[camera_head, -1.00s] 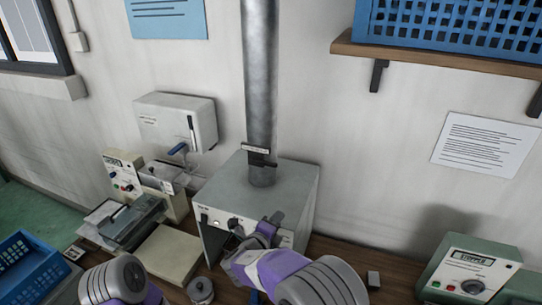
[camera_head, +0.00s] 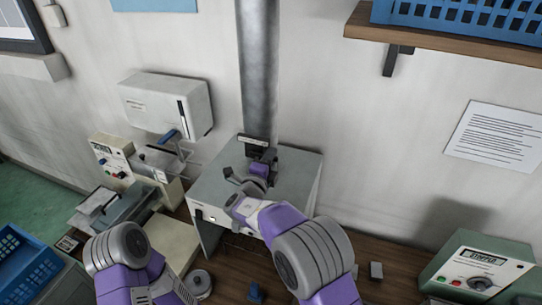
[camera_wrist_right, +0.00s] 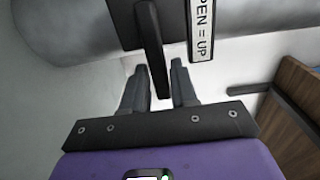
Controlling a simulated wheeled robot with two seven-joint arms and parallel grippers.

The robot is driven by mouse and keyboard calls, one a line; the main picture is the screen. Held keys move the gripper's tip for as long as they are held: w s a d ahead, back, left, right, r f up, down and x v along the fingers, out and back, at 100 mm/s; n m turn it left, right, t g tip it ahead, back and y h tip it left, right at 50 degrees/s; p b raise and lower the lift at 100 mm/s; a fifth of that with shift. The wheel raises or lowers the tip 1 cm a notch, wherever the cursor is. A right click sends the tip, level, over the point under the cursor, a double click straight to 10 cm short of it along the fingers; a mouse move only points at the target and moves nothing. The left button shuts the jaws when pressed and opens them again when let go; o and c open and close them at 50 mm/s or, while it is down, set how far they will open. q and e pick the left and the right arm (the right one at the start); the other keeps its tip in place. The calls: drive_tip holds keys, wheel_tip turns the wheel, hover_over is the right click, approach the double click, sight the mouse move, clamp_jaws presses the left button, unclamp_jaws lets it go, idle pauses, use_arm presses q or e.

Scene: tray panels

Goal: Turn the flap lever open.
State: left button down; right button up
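The flap lever (camera_wrist_right: 152,50) is a dark flat bar on a dark bracket on the grey metal duct (camera_head: 258,70). In the right wrist view it runs parallel to a white label (camera_wrist_right: 201,25) reading "PEN = UP". In the head view the label (camera_head: 254,141) lies roughly level across the duct, and the lever is mostly hidden by my gripper. My right gripper (camera_head: 258,168) is at the duct, just below the label. In the wrist view its fingers (camera_wrist_right: 158,72) are apart, with the lever's end between them; firm contact is not evident. My left gripper is out of view; only its arm shows.
The duct rises from a grey box (camera_head: 215,185) on the bench. A white wall box (camera_head: 165,103) and a small machine (camera_head: 115,160) stand left. A shelf (camera_head: 440,40) with a blue crate is upper right. A green-grey control box (camera_head: 478,265) sits lower right.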

drive_tip(key=shift+w+d, duration=0.1)
drive_tip(key=shift+w, duration=0.15)
drive_tip(key=shift+s+r, duration=0.1)
drive_tip(key=shift+s, duration=0.1)
drive_tip(key=shift+c, duration=0.2)
clamp_jaws()
